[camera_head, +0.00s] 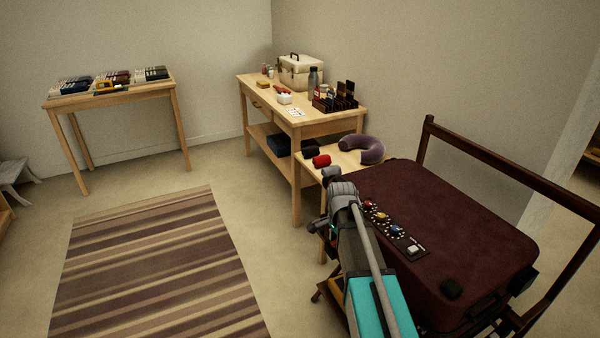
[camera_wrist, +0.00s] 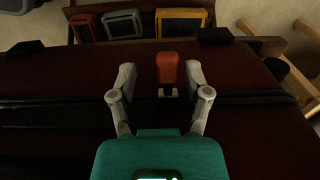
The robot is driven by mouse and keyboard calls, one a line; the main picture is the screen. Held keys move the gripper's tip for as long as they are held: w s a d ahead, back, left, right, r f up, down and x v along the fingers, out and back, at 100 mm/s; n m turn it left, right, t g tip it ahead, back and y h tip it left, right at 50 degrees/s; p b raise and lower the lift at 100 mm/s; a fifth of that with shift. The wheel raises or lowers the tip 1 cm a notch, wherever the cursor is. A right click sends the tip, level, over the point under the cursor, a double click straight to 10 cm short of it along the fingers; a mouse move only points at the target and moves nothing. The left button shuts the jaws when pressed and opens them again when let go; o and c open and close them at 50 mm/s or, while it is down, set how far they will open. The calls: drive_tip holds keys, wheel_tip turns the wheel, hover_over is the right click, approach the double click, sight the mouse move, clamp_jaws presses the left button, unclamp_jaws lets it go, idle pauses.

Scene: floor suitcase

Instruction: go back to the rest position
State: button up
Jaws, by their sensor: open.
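In the wrist view my gripper (camera_wrist: 160,75) is open, with its two grey fingers spread apart. A red-orange tab (camera_wrist: 167,66) with a small grey piece below it shows between the fingertips. I cannot tell how far it is below them. Both fingers show over the dark maroon suitcase (camera_wrist: 60,75), which has a dark seam across it. In the head view the closed suitcase (camera_head: 440,215) lies flat on a wooden rack, and my arm shows along its left side.
A dark strip with coloured knobs (camera_head: 383,220) lies on the suitcase's left part. A side table holds a purple neck pillow (camera_head: 362,149). A workbench (camera_head: 312,126) and another table (camera_head: 110,95) stand behind. The striped rug (camera_head: 160,265) is clear.

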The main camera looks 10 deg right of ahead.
drive_tip(key=shift+r, duration=0.1)
wheel_tip(320, 180, up, 9)
drive_tip(key=p, duration=0.9)
drive_tip(key=shift+w, duration=0.15)
drive_tip(key=shift+r+p, duration=0.5)
drive_tip(key=shift+p, duration=0.05)
